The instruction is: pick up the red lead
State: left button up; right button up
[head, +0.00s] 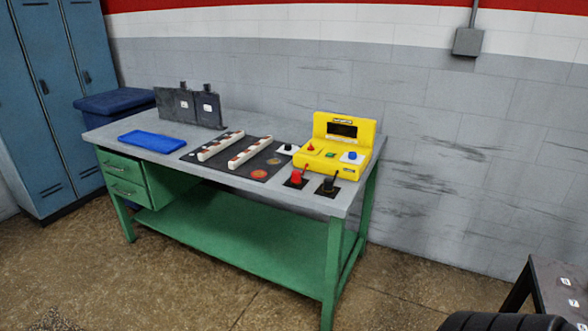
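The red lead (297,177) stands on a small dark square near the front right edge of the workbench (150,142). A similar black lead (329,184) stands on another dark square just to its right. A yellow instrument (344,150) with a dark display and coloured knobs is behind them. Neither of my grippers shows in the head view. Nothing is seen touching the red lead.
A dark mat (262,172) with two long white strips lies left of the leads. A blue tray (153,141) and dark upright plates (189,106) are farther left. A dark stand (560,290) is at lower right. Floor in front of the bench is clear.

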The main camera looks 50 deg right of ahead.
aim_at(296, 179)
jog(key=i+z, duration=0.4)
jog(key=i, duration=0.2)
jog(key=i+j+z, duration=0.2)
jog(key=i+z, duration=0.2)
jog(key=i, duration=0.15)
